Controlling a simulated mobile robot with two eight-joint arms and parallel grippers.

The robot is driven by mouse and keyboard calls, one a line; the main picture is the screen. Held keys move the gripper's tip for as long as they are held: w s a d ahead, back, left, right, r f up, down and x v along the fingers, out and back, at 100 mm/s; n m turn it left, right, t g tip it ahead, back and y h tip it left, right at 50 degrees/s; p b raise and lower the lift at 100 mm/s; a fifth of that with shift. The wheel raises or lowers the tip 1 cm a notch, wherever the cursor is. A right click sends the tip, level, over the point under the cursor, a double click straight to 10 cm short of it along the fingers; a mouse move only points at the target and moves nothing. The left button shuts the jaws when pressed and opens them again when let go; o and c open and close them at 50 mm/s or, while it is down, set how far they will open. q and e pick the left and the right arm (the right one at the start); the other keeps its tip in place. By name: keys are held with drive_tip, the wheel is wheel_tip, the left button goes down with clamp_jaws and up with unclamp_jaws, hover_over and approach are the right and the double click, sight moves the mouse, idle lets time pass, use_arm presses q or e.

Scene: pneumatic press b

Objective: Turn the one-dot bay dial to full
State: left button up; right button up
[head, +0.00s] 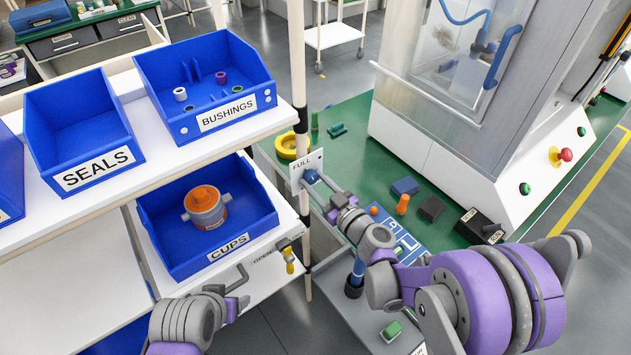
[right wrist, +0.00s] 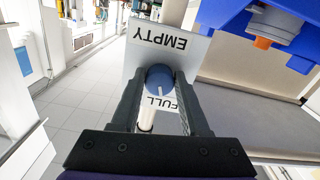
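A blue dial (right wrist: 160,78) with a white pointer line sits on a white plate (right wrist: 180,52) in the right wrist view. The plate reads EMPTY at the top and FULL at the bottom, upside down. The pointer line faces the FULL side. My right gripper (right wrist: 160,76) has its two dark fingers against both sides of the dial. In the head view the plate (head: 308,162) hangs at the shelf post, with the dial (head: 311,177) partly behind my right gripper (head: 320,181). I see no dot mark clearly. My left gripper (head: 241,289) is apart from it, fingers spread and empty, below the CUPS bin.
Blue bins labelled SEALS (head: 80,130), BUSHINGS (head: 205,90) and CUPS (head: 210,225) stand on the shelves. A yellow-handled valve (head: 289,262) marked OPEN is close to my left gripper. The press (head: 470,110) stands on a green bench at right.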

drive_tip(key=o, duration=0.4)
wheel_tip(320, 180, up, 10)
drive_tip(key=shift+p, duration=1.05)
use_arm(q)
drive_tip(key=r, duration=0.1)
drive_tip(key=w+r, duration=0.1)
drive_tip(key=r, duration=0.1)
drive_tip(key=shift+w, duration=0.1)
